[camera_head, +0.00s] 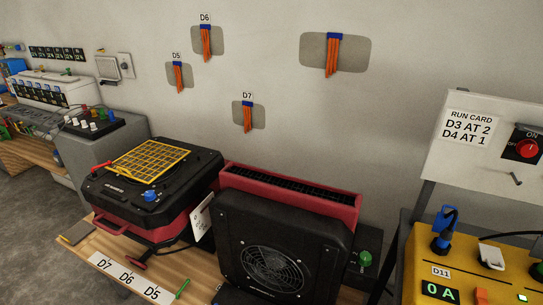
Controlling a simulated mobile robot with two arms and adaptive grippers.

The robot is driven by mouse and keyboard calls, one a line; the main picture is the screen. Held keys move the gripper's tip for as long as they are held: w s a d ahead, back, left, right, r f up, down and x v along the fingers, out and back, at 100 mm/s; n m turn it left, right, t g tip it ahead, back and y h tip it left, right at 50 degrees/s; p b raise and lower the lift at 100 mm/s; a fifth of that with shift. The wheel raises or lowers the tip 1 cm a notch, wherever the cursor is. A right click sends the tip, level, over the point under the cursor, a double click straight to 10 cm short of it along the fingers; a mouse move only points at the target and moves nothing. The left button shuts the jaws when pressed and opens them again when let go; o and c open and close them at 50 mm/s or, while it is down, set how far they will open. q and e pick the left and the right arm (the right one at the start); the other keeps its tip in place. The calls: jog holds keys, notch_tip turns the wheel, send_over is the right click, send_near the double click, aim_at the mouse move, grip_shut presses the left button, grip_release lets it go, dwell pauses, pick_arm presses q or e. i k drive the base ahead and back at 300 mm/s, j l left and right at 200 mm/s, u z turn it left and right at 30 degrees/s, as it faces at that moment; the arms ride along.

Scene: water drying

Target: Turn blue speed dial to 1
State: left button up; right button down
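A blue dial (151,195) sits on the front right corner of the top of a black and red machine (182,212) at the left. The machine has a yellow grille (150,160) facing up. The dial's markings are too small to read, so its setting cannot be told. Neither my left gripper nor my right gripper is in view, and nothing touches the dial.
A second red and black machine (289,200) stands upright beside it, with a round fan grille (273,268) in front. Labels D7, D6 and D5 (126,277) lie on the wooden bench edge. A yellow box (408,282) and run card (468,131) are at right.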

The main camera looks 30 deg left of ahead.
aim_at(149, 196)
jog(key=u, duration=2.1)
